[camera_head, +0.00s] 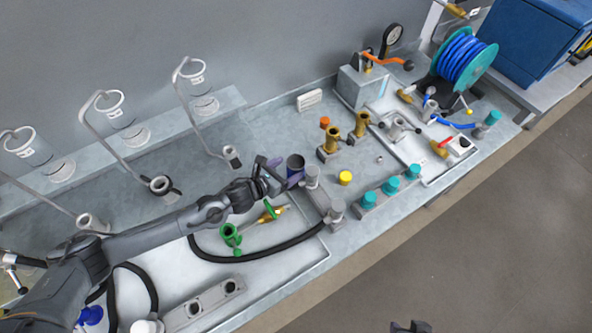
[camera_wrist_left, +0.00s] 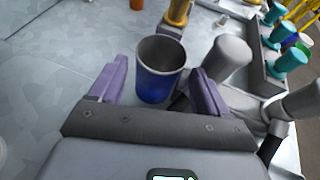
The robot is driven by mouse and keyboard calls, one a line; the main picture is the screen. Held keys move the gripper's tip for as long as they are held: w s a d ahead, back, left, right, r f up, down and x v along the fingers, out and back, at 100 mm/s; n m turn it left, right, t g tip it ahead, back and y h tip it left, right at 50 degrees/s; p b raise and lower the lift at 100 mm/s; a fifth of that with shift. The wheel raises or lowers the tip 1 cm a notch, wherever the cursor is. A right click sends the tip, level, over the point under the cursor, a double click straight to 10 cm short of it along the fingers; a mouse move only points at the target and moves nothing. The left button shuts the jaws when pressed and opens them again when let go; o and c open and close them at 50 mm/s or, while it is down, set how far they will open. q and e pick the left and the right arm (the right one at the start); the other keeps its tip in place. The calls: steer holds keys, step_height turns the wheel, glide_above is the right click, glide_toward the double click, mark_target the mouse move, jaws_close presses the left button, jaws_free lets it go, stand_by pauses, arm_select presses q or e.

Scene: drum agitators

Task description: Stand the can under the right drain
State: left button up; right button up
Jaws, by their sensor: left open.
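A blue can (camera_head: 296,163) with an open top and a grey inside stands upright on the grey bench. My left gripper (camera_head: 283,178) is open with purple fingers beside the can. In the left wrist view the can (camera_wrist_left: 160,75) shows between the two fingers, with a gap at the left finger and a smaller one at the right. A brass valve with a green handle (camera_head: 270,211) lies on the pale tray close to my left gripper. I cannot tell which fitting is the right drain. A dark tip at the bottom edge may be my right gripper (camera_head: 411,327).
A grey cylinder (camera_wrist_left: 228,57) stands close right of the can. Brass fittings (camera_head: 333,139) and a yellow cap (camera_head: 345,178) are farther right. A black hose (camera_head: 260,257) curves across the tray. Some bench behind the can is clear.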

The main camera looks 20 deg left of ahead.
mark_target(302, 161)
arm_select(q)
steer(key=shift+x, duration=2.7)
steer(key=shift+f, duration=0.15)
steer(key=shift+c, duration=0.2)
steer(key=c, duration=0.8)
steer(key=shift+o, duration=0.2)
